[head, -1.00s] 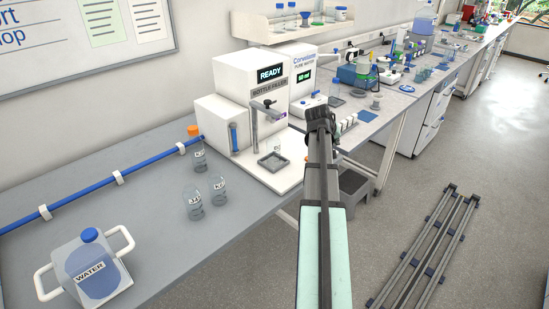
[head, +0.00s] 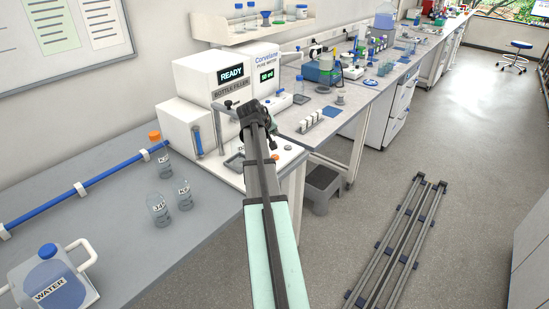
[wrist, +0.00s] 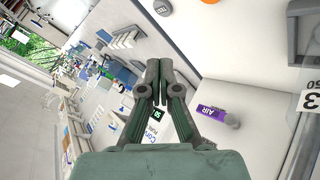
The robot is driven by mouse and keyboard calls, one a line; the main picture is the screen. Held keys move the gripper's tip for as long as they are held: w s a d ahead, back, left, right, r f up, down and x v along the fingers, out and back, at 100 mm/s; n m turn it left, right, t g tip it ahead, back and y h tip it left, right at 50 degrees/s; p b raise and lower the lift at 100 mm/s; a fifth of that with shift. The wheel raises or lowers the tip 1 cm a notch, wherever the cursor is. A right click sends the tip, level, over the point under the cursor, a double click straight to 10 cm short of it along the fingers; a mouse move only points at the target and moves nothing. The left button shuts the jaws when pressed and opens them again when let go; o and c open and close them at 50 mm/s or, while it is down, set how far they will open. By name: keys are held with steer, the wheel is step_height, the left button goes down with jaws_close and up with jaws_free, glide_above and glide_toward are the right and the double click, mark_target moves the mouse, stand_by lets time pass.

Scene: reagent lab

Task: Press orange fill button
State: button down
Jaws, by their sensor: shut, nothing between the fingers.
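The white bottle filler (head: 205,75) shows READY on its display and stands on the bench in the head view. A small orange disc (head: 275,157), perhaps the fill button, is on its white base, right of my arm. In the wrist view an orange disc (wrist: 210,1) is cut off by the top edge, and a grey button (wrist: 162,7) with small lettering is beside it. My gripper (wrist: 157,62) is shut and empty, with its fingertips below both in the picture. In the head view my gripper (head: 247,108) is in front of the filler and partly covers its base.
A clear bottle (wrist: 307,100) stands at the right of the wrist view, near a purple AIR cylinder (wrist: 215,114). Two clear bottles (head: 158,209) (head: 184,195) and a water jug (head: 50,280) stand on the left bench. The pure water unit (head: 268,72) is behind my gripper.

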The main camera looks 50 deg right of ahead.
steer(key=shift+f+b, duration=2.2)
steer(key=shift+f, duration=2.05)
steer(key=shift+f, duration=0.1)
steer(key=shift+f, duration=0.35)
steer(key=shift+f+b, duration=0.4)
steer(key=shift+b, duration=0.1)
steer(key=shift+r, duration=0.15)
steer(key=shift+r+p, duration=0.45)
steer(key=shift+r, duration=0.25)
steer(key=shift+r, duration=0.1)
steer(key=shift+r+p, duration=1.4)
steer(key=shift+r, duration=1.05)
